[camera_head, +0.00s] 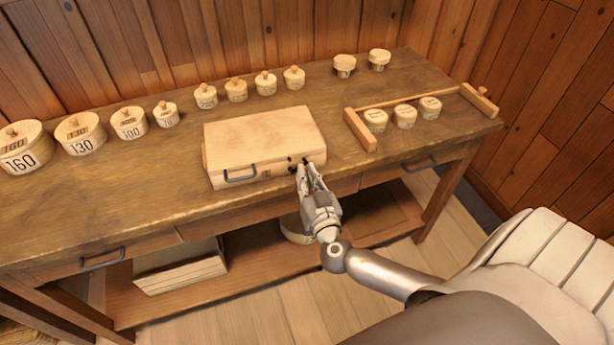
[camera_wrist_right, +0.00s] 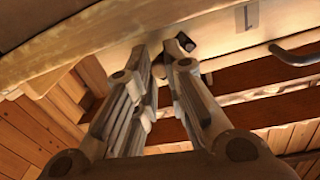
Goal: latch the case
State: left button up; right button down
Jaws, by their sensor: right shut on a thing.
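The wooden case (camera_head: 262,132) lies on the workbench with its lid down. A dark handle (camera_head: 240,175) is on the left part of its front face. My right gripper (camera_head: 303,167) is at the right end of that front face, its fingers pointing at the case. The fingers are shut on a small dark latch (camera_wrist_right: 186,41), which is mostly hidden between and behind the fingertips. In the wrist view my right gripper (camera_wrist_right: 174,52) reaches the case's pale front (camera_wrist_right: 225,35), with the handle (camera_wrist_right: 297,52) off to the right. My left gripper is not in view.
The workbench (camera_head: 120,195) holds a row of numbered round wooden boxes (camera_head: 80,134) and several smaller lidded pots (camera_head: 236,90) behind the case. A wooden frame (camera_head: 362,130) with three round pieces (camera_head: 404,117) stands to the right. The bench's front edge is just below the case.

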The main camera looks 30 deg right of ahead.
aim_at(293, 157)
dwell(0.3)
jog(key=n+b, duration=0.1)
jog(key=n, duration=0.1)
jog(key=r+n+b, duration=0.1)
jog(key=n, duration=0.1)
jog(key=shift+w+a+r+n, duration=0.1)
jog(key=shift+a+r+n, duration=0.1)
jog(key=shift+n, duration=0.2)
jog(key=shift+w+a+r+n+b, duration=0.1)
jog(key=shift+a+r+n, duration=0.15)
jog(key=shift+n, duration=1)
jog(key=shift+w+a+r+n+b, duration=0.15)
jog(key=shift+a+r+n, duration=0.1)
jog(key=shift+n, duration=0.95)
jog(key=shift+a+r+n+b, duration=0.1)
jog(key=shift+a+r+n, duration=0.15)
jog(key=shift+n, duration=1)
jog(key=shift+a, duration=0.1)
jog(key=c, duration=1.4)
grip_release()
